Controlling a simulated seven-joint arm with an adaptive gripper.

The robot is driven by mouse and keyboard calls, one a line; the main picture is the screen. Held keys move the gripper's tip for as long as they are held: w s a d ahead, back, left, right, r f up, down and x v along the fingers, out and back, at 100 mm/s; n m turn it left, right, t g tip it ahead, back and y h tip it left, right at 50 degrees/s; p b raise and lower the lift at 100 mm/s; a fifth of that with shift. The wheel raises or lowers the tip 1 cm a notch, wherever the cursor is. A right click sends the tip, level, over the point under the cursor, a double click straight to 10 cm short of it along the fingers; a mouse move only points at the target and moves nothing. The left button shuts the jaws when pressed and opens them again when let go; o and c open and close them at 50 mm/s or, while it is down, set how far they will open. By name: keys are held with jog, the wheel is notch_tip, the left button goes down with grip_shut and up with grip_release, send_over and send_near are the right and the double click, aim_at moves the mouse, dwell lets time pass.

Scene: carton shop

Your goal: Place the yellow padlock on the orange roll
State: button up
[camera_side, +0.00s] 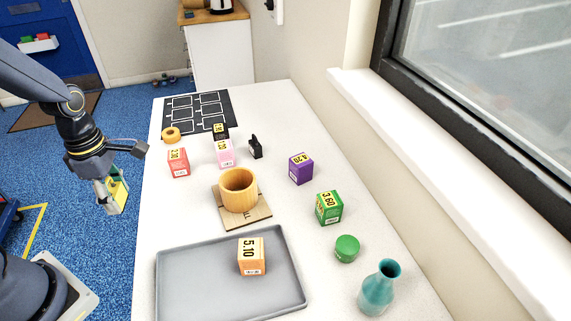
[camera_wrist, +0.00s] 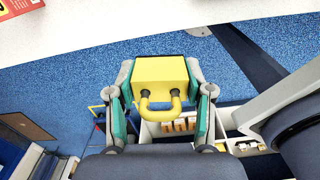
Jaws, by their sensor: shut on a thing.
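The yellow padlock (camera_wrist: 160,72) is between the two fingers of my gripper (camera_wrist: 161,88), body away from the palm and shackle toward it. In the side view my gripper (camera_side: 112,192) is beside the table's left edge, over the blue floor. Only part of the padlock (camera_side: 117,192) shows there, behind the fingers. The orange roll (camera_side: 171,134) is a small ring lying flat near the table's far left corner, apart from my gripper, with nothing on top of it.
A red carton (camera_side: 178,162) stands near the roll, with pink (camera_side: 224,153) and black (camera_side: 220,131) cartons to its right. A wooden cup (camera_side: 239,190) stands on a board. A grey tray (camera_side: 185,290) holds an orange carton (camera_side: 251,257). Table between tray and red carton is clear.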

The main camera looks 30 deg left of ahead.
jog(key=shift+s+d+r+m, duration=0.1)
jog(key=shift+s+r+m, duration=0.05)
jog(key=shift+s+m, duration=0.5)
jog(key=shift+w+r+m, duration=0.3)
jog(key=shift+w+m, duration=0.05)
jog(key=shift+m, duration=0.4)
jog(key=w+a+r+m, duration=0.4)
jog(key=w+m, duration=0.4)
jog(key=w, duration=0.2)
jog(key=m, duration=0.6)
send_over(170, 133)
jog(key=s, duration=0.1)
jog(key=f, duration=0.9)
jog(key=shift+d+f, duration=0.25)
jog(key=shift+f, duration=0.15)
jog(key=shift+w+a+f, duration=0.25)
jog(key=shift+w+f, duration=0.3)
jog(key=shift+f, duration=1.65)
